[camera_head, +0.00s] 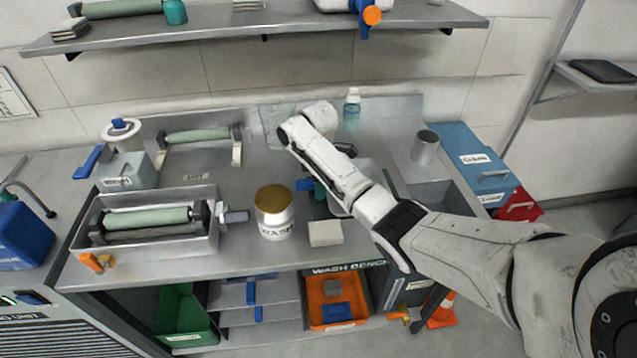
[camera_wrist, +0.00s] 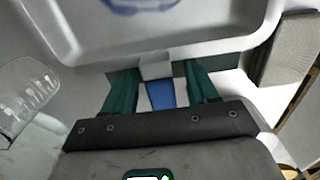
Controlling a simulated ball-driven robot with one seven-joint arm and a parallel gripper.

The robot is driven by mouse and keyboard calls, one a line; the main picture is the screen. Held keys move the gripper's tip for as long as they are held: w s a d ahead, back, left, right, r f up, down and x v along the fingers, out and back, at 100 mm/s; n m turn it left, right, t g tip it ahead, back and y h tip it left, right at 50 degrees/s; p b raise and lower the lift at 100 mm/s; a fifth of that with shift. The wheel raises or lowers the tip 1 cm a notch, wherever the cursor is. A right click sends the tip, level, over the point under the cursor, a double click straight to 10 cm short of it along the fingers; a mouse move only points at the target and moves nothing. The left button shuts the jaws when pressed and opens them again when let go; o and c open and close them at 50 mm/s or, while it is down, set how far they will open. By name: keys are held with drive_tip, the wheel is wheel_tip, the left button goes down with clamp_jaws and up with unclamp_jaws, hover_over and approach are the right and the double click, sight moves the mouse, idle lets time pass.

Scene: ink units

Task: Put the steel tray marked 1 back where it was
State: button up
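A shallow pale metal tray (camera_wrist: 70,35) with a rounded rim fills the top of the wrist view, with a bluish patch inside. In the head view it is mostly hidden behind my arm. A tab with a blue grip (camera_wrist: 160,95) sticks out from the tray; its blue end (camera_head: 305,184) also shows in the head view. My gripper (camera_wrist: 160,75) has its green fingers on both sides of this tab. Narrow gaps seem to show beside the blue part, but contact at the fingertips is unclear. No number 1 is readable on the tray.
On the bench, a white jar with a gold lid (camera_head: 274,213) and a pale block (camera_head: 325,233) stand near my gripper. A steel tray with a green roller (camera_head: 90,222) is at left. A sunken basin (camera_head: 435,195) and grey cup (camera_head: 425,148) are at right.

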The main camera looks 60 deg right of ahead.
wheel_tip(320, 180, up, 12)
drive_tip(key=p, duration=0.2)
drive_tip(key=shift+r, duration=0.15)
idle(0.4)
idle(0.3)
